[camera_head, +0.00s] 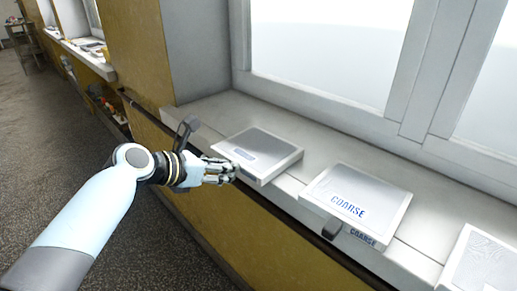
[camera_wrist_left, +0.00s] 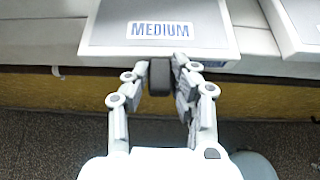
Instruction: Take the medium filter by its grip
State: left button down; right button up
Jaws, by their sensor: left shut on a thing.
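The medium filter (camera_head: 268,146) is a flat white-framed box with a grey top, lying on the window sill in the head view. In the left wrist view the filter (camera_wrist_left: 205,15) shows its blue MEDIUM label. Its dark grip (camera_wrist_left: 160,76) sticks out from the front edge, beyond the sill. My left gripper (camera_head: 232,172) comes in from the left, level with that edge. In the left wrist view my left gripper (camera_wrist_left: 162,80) has its fingers on both sides of the grip, shut on it. My right gripper is not in view.
A filter marked COARSE (camera_head: 352,190) lies to the right on the sill (camera_head: 205,108), its dark grip (camera_head: 331,229) hanging over the edge. Another white-framed filter (camera_head: 482,262) is at the far right. The window (camera_head: 325,95) stands behind. A yellow wall drops below the sill.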

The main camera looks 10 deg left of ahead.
pick_arm(q)
jog(key=s+a+p, duration=0.6)
jog(key=s+a, duration=0.6)
jog(key=s, duration=0.4)
jog(key=shift+s+a+r+p, duration=0.15)
jog(key=shift+s+r+p, duration=0.05)
jog(key=shift+p, duration=0.2)
dwell(1.2)
dwell(0.4)
